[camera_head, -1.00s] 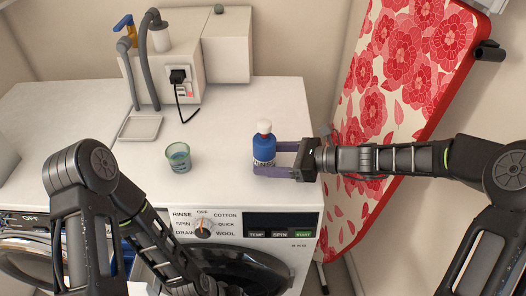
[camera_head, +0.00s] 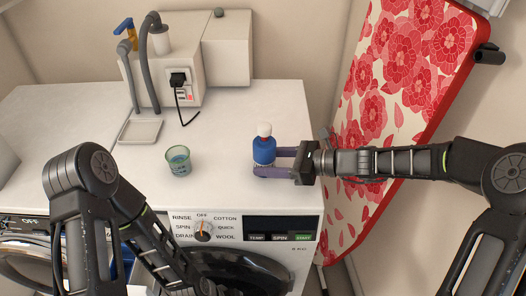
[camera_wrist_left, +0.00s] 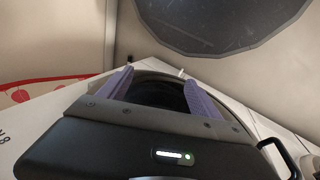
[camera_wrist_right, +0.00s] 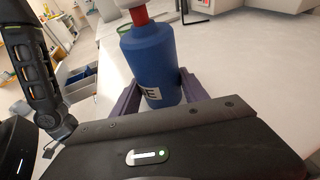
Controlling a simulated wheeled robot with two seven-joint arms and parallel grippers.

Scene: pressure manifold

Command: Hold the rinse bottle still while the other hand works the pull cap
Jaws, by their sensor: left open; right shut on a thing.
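The rinse bottle (camera_head: 263,149) is blue with a white pull cap (camera_head: 264,129) and stands upright near the front right of the white washer top. My right gripper (camera_head: 272,162) comes in from the right, shut around the bottle's body, with one purple finger on the far side and one on the near side. The right wrist view shows the blue body (camera_wrist_right: 150,62), a red collar (camera_wrist_right: 140,15) and part of a white label; the cap is cut off there. My left gripper (camera_wrist_left: 160,88) is open and empty in its wrist view; in the head view it is below the frame.
A shallow tray (camera_head: 139,132) and a white box unit (camera_head: 165,70) with hoses are further back. A floral ironing board (camera_head: 385,110) leans at the right. The washer top between glass and bottle is clear.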

